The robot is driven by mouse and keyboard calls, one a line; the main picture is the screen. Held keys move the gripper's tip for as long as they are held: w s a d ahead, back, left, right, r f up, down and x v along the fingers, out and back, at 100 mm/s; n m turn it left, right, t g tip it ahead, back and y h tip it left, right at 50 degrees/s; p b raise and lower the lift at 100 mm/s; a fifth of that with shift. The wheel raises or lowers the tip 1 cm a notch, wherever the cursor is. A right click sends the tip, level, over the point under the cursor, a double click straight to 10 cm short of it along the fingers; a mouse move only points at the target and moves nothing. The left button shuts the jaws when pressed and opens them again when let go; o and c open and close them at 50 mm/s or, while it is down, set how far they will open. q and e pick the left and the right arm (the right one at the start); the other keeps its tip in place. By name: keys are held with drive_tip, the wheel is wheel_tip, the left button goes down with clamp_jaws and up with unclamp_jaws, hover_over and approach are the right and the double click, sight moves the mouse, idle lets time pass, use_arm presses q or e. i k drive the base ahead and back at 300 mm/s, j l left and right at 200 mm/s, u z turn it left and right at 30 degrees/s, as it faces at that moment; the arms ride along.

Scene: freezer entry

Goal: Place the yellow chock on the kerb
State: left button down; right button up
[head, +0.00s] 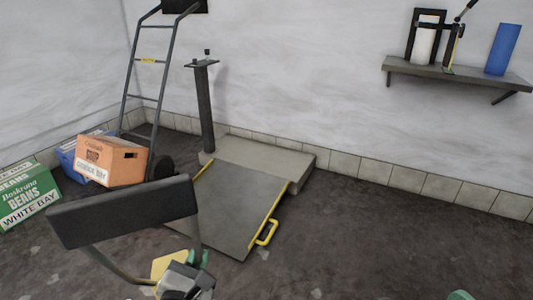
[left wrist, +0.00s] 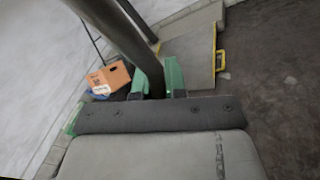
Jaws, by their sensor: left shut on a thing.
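A yellow piece (head: 168,262) shows low in the head view, partly hidden beside my left gripper (head: 203,258). I cannot tell whether it is the chock. In the left wrist view the green fingers of my left gripper (left wrist: 163,78) close around a dark bar (left wrist: 118,38), which seems to belong to the black-padded handle frame (head: 125,212) in the head view. A pale tiled kerb (head: 405,178) runs along the foot of the wall. My right gripper (head: 461,295) shows only a green tip at the bottom edge, so its opening is hidden.
A grey ramp (head: 235,205) with a yellow handle (head: 267,233) leads up to a low slab (head: 270,155) beside a dark post (head: 205,110). A hand truck (head: 140,90) and boxes (head: 110,160) stand at the left. A shelf (head: 455,76) is on the wall. The right floor is clear.

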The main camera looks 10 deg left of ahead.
sight(278, 159)
drive_tip(key=i+l+u, duration=0.15)
drive_tip(key=i+l, duration=0.2)
drive_tip(key=i, duration=0.5)
drive_tip(key=i+l+u, duration=0.15)
drive_tip(key=i+l, duration=0.3)
drive_tip(key=i, duration=0.35)
drive_tip(key=i+l+u, duration=0.15)
drive_tip(key=i+l, duration=0.4)
drive_tip(key=i, duration=0.25)
drive_tip(key=i+l+u, duration=0.15)
drive_tip(key=i+l, duration=0.5)
drive_tip(key=i, duration=0.1)
